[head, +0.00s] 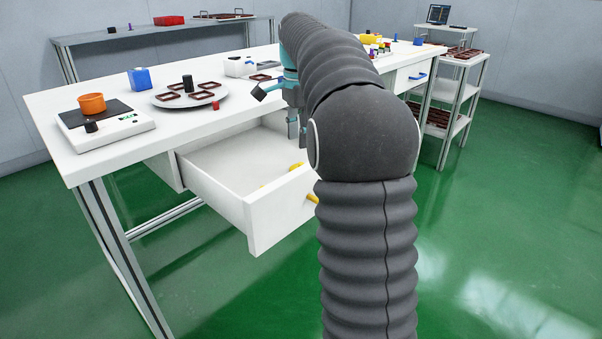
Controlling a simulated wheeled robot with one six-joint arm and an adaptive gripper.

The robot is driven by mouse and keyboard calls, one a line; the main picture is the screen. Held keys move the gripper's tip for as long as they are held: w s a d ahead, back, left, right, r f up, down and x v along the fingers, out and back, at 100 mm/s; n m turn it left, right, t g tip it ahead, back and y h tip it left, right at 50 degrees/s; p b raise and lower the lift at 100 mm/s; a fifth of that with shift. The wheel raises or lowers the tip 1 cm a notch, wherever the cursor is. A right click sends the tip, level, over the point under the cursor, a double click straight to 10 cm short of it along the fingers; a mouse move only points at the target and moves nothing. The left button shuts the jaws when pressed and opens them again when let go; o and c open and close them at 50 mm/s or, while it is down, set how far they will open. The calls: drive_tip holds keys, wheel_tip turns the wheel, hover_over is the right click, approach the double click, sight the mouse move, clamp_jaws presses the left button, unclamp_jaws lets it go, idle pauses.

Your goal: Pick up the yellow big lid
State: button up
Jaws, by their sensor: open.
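I cannot tell for sure which yellow thing is the big lid. A small yellow piece (296,166) shows inside the open drawer (205,170), by its right side, and a fainter yellow bit lies nearer the drawer front. Another yellow object (370,38) stands on the far part of the white table (55,105), behind my arm. My gripper (298,132) is open and points down near the table's front edge, above the right side of the drawer. My arm hides part of it and part of the drawer.
The drawer juts out with a yellow handle (312,198). On the table are a scale (138,124) with an orange pot (92,103), a blue container (139,78) and a round plate (215,95) with brown frames. Green floor in front is clear.

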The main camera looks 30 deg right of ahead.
sight(300, 163)
drive_tip(key=shift+s+f+b, duration=0.25)
drive_tip(key=shift+f+b, duration=0.05)
drive_tip(key=shift+f, duration=1.4)
drive_tip(key=shift+s+f+b, duration=0.2)
drive_tip(key=shift+f+b, duration=0.1)
drive_tip(key=shift+f, duration=1.35)
drive_tip(key=c, duration=0.8)
